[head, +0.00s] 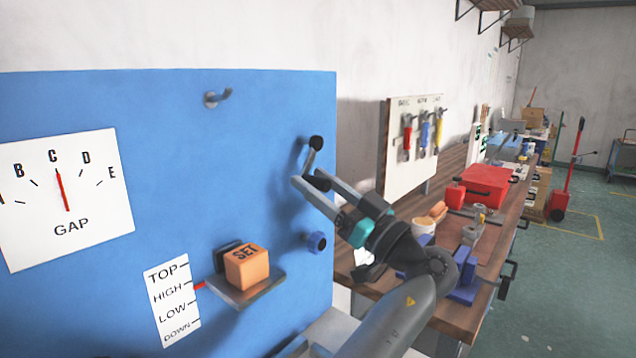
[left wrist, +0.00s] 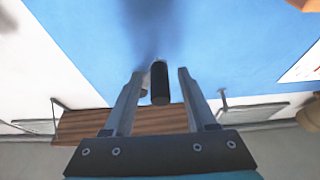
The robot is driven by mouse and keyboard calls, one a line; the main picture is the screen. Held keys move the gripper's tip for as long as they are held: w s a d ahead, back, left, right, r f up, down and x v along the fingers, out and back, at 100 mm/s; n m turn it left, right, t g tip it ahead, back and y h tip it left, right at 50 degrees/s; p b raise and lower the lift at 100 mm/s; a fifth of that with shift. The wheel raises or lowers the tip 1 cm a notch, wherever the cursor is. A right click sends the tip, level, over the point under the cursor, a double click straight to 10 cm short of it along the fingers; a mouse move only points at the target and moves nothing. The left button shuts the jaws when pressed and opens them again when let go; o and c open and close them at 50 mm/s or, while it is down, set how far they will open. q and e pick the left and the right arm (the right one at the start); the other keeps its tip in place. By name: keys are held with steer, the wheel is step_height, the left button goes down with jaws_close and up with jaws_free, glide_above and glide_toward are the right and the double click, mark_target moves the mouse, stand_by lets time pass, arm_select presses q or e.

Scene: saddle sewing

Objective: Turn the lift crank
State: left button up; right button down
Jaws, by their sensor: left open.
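The lift crank (head: 313,152) is a small grey arm with a black handle, near the right edge of the blue panel (head: 150,110). My left gripper (head: 308,182) is open just below the handle in the head view. In the left wrist view the black handle (left wrist: 160,85) stands between the two open fingers, with a gap visible on each side. A lift shelf (head: 248,290) carries an orange block marked SET (head: 247,266). Its red pointer (head: 199,286) is between HIGH and LOW on the scale card (head: 171,303). My right gripper is not in view.
A blue knob (head: 316,241) sits on the panel below the crank, close to my left arm. A grey hook (head: 217,97) sticks out above. A GAP dial (head: 65,198) is at left. A cluttered workbench (head: 455,315) with a red box (head: 486,184) stands right.

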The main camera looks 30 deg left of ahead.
arm_select(q)
jaws_close()
stand_by(0.3)
steer(key=shift+r, duration=0.1)
stand_by(1.0)
